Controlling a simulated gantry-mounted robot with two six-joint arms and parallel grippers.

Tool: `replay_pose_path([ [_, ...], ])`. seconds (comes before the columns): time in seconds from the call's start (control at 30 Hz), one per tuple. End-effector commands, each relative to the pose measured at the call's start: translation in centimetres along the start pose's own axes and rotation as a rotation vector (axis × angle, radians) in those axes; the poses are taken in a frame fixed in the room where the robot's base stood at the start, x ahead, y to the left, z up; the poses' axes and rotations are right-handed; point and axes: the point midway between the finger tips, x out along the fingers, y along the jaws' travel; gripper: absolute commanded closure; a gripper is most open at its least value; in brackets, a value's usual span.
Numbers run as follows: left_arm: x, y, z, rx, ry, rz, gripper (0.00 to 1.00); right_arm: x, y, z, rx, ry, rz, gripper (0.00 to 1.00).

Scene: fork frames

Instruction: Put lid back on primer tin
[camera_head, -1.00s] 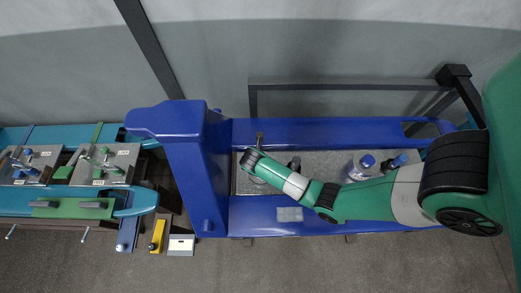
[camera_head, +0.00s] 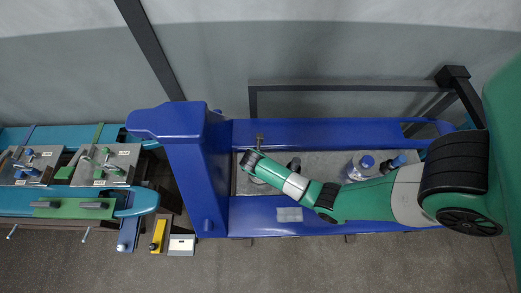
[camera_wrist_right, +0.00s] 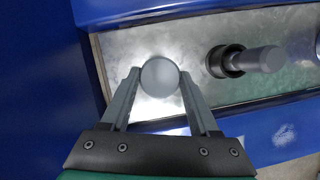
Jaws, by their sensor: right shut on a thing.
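My right gripper (camera_wrist_right: 160,82) is shut on a round, flat grey disc (camera_wrist_right: 160,75), which looks like the tin's lid seen from above. A fingertip lies on each side of it. Whatever is under the disc is hidden, so I cannot tell whether it rests on a tin or hangs above the metal tray (camera_wrist_right: 140,40). In the head view my right gripper (camera_head: 251,160) is over the tray's left end, mostly covered by its own arm. My left gripper is not in view.
A dark round holder with a grey cylinder (camera_wrist_right: 264,59) stands just right of the disc. Blue-capped containers (camera_head: 366,163) stand farther right on the tray. A blue frame (camera_head: 330,131) borders the tray, with a thick blue post (camera_head: 193,170) at left. Clamped plates (camera_head: 104,165) lie beyond it.

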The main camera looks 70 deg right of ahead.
Motion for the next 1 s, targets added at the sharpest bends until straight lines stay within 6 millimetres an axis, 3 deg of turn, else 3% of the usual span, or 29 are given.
replay_pose_path([
  [1.0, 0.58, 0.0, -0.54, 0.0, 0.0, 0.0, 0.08, 0.05, 0.0, -0.01, 0.0, 0.0, 0.0, 0.94],
])
